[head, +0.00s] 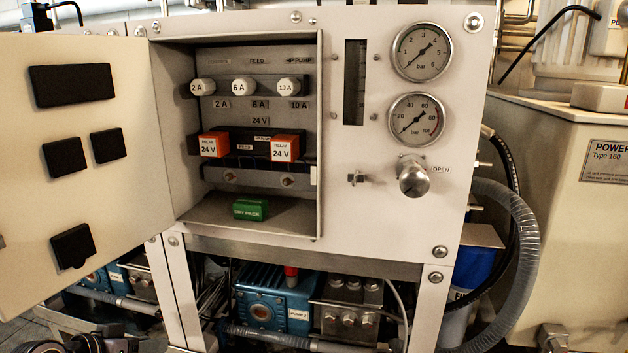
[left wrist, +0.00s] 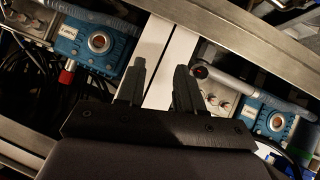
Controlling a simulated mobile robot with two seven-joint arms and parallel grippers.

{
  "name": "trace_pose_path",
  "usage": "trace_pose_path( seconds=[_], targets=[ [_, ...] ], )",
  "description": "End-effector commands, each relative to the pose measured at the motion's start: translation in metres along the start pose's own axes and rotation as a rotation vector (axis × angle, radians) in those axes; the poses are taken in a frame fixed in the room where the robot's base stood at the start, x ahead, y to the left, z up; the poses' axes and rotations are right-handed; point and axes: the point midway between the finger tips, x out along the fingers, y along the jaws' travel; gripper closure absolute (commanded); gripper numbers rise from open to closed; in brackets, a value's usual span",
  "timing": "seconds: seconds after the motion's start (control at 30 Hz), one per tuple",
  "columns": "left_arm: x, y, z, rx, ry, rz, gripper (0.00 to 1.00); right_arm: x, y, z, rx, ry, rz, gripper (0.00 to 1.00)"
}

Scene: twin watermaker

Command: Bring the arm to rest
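My left gripper (left wrist: 160,70) shows in the left wrist view with its two black fingers apart and nothing between them. It is in front of the white frame post (left wrist: 172,60) between two blue pumps; whether it touches anything cannot be told. In the head view only dark parts of my left arm show at the bottom left edge, low in front of the cabinet. My right gripper is in neither view.
The control cabinet (head: 345,210) stands ahead with its door (head: 85,170) swung open to the left. Inside are fuses, two orange relays (head: 285,148) and a green dry pack (head: 250,210). A blue pump (head: 262,305) sits below. A grey hose (head: 525,250) curves at right.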

Motion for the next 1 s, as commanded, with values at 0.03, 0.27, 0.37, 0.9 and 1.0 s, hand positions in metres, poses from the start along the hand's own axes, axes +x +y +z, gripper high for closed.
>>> trace_pose_path(
  seconds=[0.03, 0.27, 0.37, 0.9, 1.0],
  targets=[
    [0.009, 0.009, 0.035, 0.007, -0.023, -0.024, 0.64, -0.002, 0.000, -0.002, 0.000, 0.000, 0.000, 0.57],
    [0.016, 0.053, 0.155, 0.085, -0.044, -0.116, 0.64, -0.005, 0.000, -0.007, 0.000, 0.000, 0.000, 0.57],
    [0.006, 0.080, 0.197, 0.124, -0.037, -0.135, 0.64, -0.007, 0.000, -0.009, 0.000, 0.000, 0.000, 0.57],
    [-0.035, 0.151, 0.264, 0.220, 0.016, -0.145, 0.64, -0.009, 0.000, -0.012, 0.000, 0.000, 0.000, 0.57],
    [-0.035, 0.150, 0.264, 0.220, 0.016, -0.145, 0.64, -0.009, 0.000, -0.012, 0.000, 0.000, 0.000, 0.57]
  ],
)
